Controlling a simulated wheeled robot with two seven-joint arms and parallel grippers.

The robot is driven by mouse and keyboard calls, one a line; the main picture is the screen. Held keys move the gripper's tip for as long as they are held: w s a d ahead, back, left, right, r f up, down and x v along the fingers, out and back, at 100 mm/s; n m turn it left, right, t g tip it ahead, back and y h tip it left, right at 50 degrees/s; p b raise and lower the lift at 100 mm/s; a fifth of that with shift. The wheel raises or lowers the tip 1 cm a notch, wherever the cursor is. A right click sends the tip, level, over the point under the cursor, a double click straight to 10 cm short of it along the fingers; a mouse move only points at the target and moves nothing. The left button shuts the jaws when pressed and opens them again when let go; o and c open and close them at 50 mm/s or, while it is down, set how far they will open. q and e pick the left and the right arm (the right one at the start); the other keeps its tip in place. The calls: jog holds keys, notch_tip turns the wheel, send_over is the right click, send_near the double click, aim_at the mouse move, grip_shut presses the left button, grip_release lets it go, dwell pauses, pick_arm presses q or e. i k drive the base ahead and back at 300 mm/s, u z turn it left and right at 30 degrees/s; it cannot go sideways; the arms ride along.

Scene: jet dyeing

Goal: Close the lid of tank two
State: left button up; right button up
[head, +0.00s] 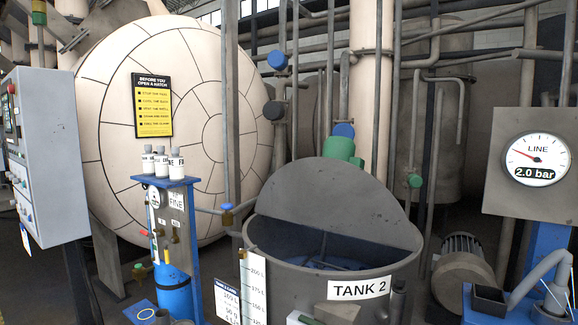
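Tank two (275,262) is a grey round vat at the bottom centre, with a white "TANK 2" label (359,287) on its front. Its lid (335,200) is a dark grey half-round panel. The lid stands raised and tilted, with its straight edge low across the tank and its curved edge up. In front of that edge the tank mouth is open, and something blue (325,246) shows inside. The tank's lower part is cut off by the frame. Neither of my grippers is in view.
A blue stand (188,230) with several white bottles is left of the tank, and a grey control cabinet (55,155) is at the far left. A line gauge panel (530,195) reading 2.0 bar and a motor (462,268) are on the right. Pipes rise behind the lid.

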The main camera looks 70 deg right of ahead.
aim_at(338, 197)
jog(key=i, duration=1.3)
jog(key=z, duration=2.2)
